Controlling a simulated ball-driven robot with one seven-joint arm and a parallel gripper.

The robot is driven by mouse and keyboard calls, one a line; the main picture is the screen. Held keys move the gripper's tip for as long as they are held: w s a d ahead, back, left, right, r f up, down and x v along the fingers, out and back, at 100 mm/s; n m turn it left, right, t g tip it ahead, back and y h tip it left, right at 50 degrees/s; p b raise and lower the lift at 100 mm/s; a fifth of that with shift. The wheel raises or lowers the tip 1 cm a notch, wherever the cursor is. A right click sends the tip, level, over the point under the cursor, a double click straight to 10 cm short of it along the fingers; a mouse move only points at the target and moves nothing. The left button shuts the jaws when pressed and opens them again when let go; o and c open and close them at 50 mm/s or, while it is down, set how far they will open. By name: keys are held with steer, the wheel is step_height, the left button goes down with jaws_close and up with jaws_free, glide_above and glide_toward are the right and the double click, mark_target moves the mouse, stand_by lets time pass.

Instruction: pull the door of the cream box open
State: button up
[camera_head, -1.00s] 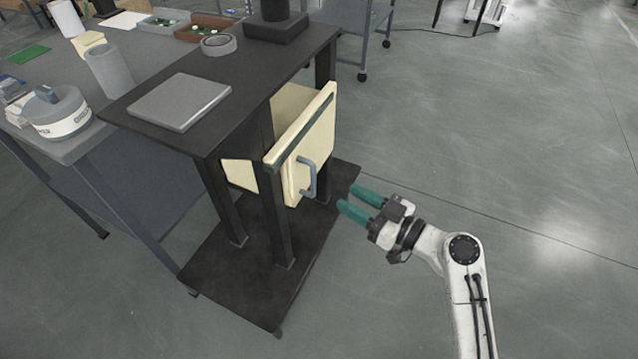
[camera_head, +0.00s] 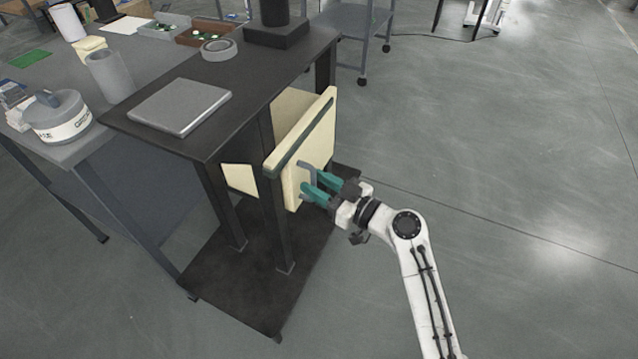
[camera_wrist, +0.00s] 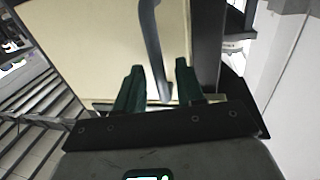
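The cream box (camera_head: 289,108) sits under the dark top of a black stand. Its cream door (camera_head: 312,132) faces right, with a dark strip near its upper edge; it looks shut. The door fills much of the wrist view (camera_wrist: 95,45). A grey bar handle (camera_head: 303,170) stands out from the door's lower part. My gripper (camera_head: 312,182) is at the handle, with its green fingers apart. In the wrist view, the handle (camera_wrist: 153,50) runs down between the two open fingers (camera_wrist: 160,85). I see a gap on each side, so it does not look gripped.
The black stand (camera_head: 125,117) carries a grey flat box (camera_head: 180,105) and a grey ring (camera_head: 218,47). Its legs and dark base (camera_head: 235,290) are around and below the cream box. A grey table (camera_head: 55,75) adjoins on the left.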

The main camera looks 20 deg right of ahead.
jaws_close()
steer(key=shift+d+f+b, duration=0.1)
steer(key=shift+d+b, duration=0.05)
steer(key=shift+b, duration=0.15)
